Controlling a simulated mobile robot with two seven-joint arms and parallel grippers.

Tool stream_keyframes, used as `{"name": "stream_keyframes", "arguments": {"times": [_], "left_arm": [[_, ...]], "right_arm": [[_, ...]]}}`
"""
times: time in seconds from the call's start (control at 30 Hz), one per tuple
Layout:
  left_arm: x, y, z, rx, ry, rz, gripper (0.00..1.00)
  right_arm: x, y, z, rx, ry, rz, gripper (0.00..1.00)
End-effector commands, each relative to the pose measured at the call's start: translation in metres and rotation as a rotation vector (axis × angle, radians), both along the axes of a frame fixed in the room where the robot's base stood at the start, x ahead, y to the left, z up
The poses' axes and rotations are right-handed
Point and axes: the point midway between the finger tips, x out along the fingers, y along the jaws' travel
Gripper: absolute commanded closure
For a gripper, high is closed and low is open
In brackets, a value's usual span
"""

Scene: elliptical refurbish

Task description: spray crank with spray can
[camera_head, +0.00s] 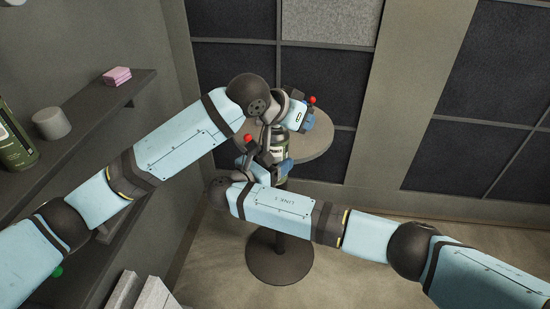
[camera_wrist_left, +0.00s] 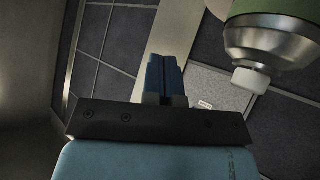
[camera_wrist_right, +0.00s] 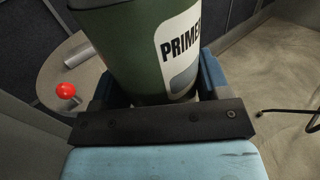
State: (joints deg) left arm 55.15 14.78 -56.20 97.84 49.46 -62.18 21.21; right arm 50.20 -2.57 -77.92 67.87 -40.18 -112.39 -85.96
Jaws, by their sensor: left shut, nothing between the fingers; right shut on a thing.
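The green spray can labelled "PRIMER" (camera_wrist_right: 140,50) stands between the blue fingers of my right gripper (camera_head: 268,164), which is shut on it. Part of the can (camera_head: 280,143) shows in the head view near the table. In the left wrist view, its metal top and white nozzle (camera_wrist_left: 251,80) are right of my left gripper (camera_wrist_left: 165,80), whose blue fingers are shut and empty. A red ball knob (camera_wrist_right: 65,90), apparently the crank's, shows left of the can beside a grey cylinder. The rest of the crank is hidden or unclear. Two small red spots show near my grippers in the head view.
A round pedestal table (camera_head: 318,142) stands behind my arms, its dark base (camera_head: 280,262) on the floor. A wall shelf (camera_head: 85,115) at left bears a pink block (camera_head: 117,76), a grey cylinder (camera_head: 52,123) and a green can (camera_head: 14,140). Floor at right is clear.

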Motion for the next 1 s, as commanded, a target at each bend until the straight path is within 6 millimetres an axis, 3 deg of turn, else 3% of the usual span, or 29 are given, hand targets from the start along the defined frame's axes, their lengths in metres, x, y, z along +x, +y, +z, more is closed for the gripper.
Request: {"name": "stream_keyframes", "arguments": {"times": [0.07, 0.17, 0.37, 0.6, 0.77, 1.0], "left_arm": [[0.007, -0.009, 0.002, 0.088, 0.031, -0.020, 1.00], [0.015, -0.008, 0.008, 0.204, 0.089, -0.019, 1.00], [0.027, 0.025, 0.047, 0.419, 0.225, 0.045, 1.00], [0.026, 0.058, 0.088, 0.559, 0.331, 0.109, 1.00], [0.025, 0.063, 0.092, 0.580, 0.348, 0.119, 1.00], [0.024, 0.063, 0.073, 0.579, 0.349, 0.119, 1.00]], "right_arm": [[0.000, 0.000, 0.001, 0.000, -0.001, 0.000, 0.59], [0.000, 0.000, 0.001, 0.000, -0.001, 0.000, 0.59], [0.000, 0.000, 0.001, 0.000, -0.001, 0.000, 0.59], [0.000, 0.000, 0.001, 0.000, -0.001, 0.000, 0.59], [0.000, 0.000, 0.001, 0.000, -0.001, 0.000, 0.59], [0.000, 0.000, 0.001, 0.000, -0.001, 0.000, 0.59]]}}
